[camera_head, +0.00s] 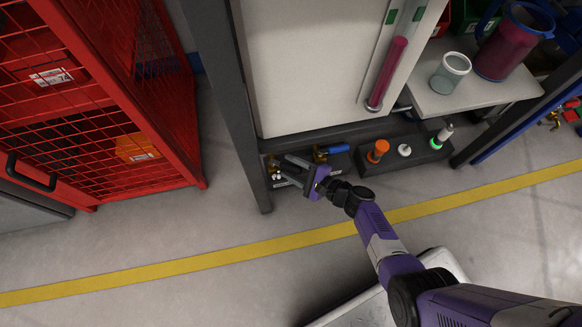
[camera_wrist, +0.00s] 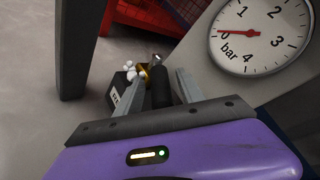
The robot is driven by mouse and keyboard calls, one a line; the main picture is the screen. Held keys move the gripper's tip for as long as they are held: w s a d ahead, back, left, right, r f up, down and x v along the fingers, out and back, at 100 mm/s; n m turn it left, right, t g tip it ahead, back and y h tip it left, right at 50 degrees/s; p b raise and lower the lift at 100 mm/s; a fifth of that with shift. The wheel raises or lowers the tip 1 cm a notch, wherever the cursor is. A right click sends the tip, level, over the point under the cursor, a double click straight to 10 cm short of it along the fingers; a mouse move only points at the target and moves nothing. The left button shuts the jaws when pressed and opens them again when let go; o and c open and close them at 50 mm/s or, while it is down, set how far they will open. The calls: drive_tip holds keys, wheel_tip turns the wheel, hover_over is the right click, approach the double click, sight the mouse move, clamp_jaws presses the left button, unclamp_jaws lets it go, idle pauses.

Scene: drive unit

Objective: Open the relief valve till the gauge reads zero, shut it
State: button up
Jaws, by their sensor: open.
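The gauge (camera_wrist: 261,36), a white dial marked in bar, shows at the upper right of the wrist view. Its red needle (camera_wrist: 233,32) points left, at or very near the 0 mark. A valve with a brass body (camera_wrist: 144,71) and a black handle (camera_wrist: 158,88) stands ahead of my gripper. My gripper (camera_head: 285,167) is open at the low dark base of the unit. In the wrist view the black handle shows between its two fingers; I cannot tell whether they touch it. In the head view my gripper hides most of this valve.
A blue-handled brass valve (camera_head: 331,150) sits just right of my gripper. An orange knob (camera_head: 378,150), a white knob (camera_head: 404,150) and a green-lit fitting (camera_head: 441,137) follow along the base. A dark post (camera_head: 240,120) and a red cage (camera_head: 165,120) stand left. The floor in front is clear.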

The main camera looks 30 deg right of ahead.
clamp_jaws()
idle(1.3)
